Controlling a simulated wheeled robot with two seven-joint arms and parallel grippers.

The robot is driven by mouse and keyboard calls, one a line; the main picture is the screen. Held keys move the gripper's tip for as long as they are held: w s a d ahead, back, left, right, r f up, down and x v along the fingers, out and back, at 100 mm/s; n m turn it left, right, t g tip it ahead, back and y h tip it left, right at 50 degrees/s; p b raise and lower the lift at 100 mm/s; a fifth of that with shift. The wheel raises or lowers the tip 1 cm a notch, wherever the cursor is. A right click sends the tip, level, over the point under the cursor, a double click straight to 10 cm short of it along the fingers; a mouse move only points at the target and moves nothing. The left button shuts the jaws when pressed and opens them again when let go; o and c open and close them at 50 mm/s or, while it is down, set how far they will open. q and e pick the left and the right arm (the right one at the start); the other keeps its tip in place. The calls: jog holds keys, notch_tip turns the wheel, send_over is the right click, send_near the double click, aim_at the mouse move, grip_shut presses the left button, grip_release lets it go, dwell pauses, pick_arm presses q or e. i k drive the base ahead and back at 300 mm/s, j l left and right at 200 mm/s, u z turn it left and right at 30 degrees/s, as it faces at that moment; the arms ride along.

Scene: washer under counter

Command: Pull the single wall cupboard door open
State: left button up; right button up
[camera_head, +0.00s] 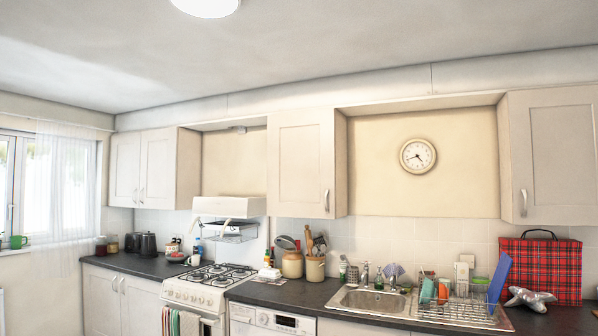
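A single pale wall cupboard door (300,163) hangs in the middle of the back wall, between the cooker recess and the clock recess. It looks closed, flush with its cabinet. Its upright metal bar handle (326,200) is at the lower right of the door. Another pale wall cupboard door (555,155) is at the far right, cut off by the picture edge, with an upright handle (523,203) at its lower left; it also looks closed. Neither of my grippers shows in the head view.
A double wall cupboard (142,168) hangs at the left. Below are a cooker (200,290) with a raised grill (229,206), pots with utensils (315,268), a sink (370,300) and a full dish rack (455,308). The air before the middle door looks clear.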

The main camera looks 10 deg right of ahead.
aim_at(301, 169)
jog(key=i+l, duration=0.3)
jog(key=i+l+z, duration=0.15)
jog(key=i+l, duration=0.15)
jog(key=i, duration=0.25)
jog(key=i+l, duration=0.25)
jog(key=i, duration=0.15)
jog(key=i+l+z, duration=0.1)
jog(key=i+l, duration=0.15)
jog(key=i, duration=0.2)
jog(key=i+l, duration=0.2)
jog(key=i, duration=0.25)
jog(key=z, duration=0.05)
